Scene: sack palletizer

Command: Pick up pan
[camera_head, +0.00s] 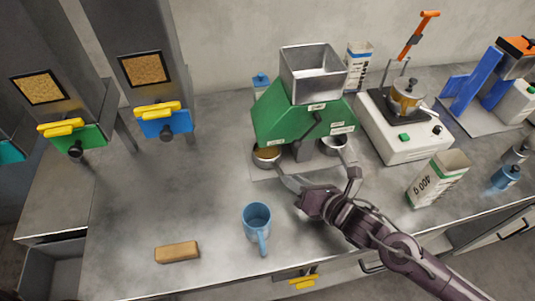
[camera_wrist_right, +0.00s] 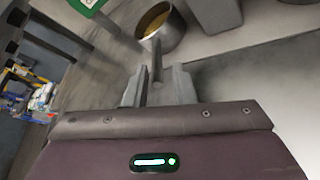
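A metal pan (camera_head: 267,156) with brown contents stands under the left side of the green machine (camera_head: 300,115). Its handle points toward the lower right of the head view. My right gripper (camera_head: 303,196) is at the handle's end. In the right wrist view the pan (camera_wrist_right: 158,28) is ahead, and its handle runs down between the two fingers of my right gripper (camera_wrist_right: 158,82). The fingers look apart, with a gap beside the handle. A second pan (camera_head: 335,146) is under the machine's right side. My left gripper is not in view.
A blue mug (camera_head: 257,218) stands in front, near a brown block (camera_head: 177,252). A carton (camera_head: 437,178) and a white appliance (camera_head: 402,133) are to the right. Hoppers with yellow handles (camera_head: 158,112) stand at left. The left-middle counter is clear.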

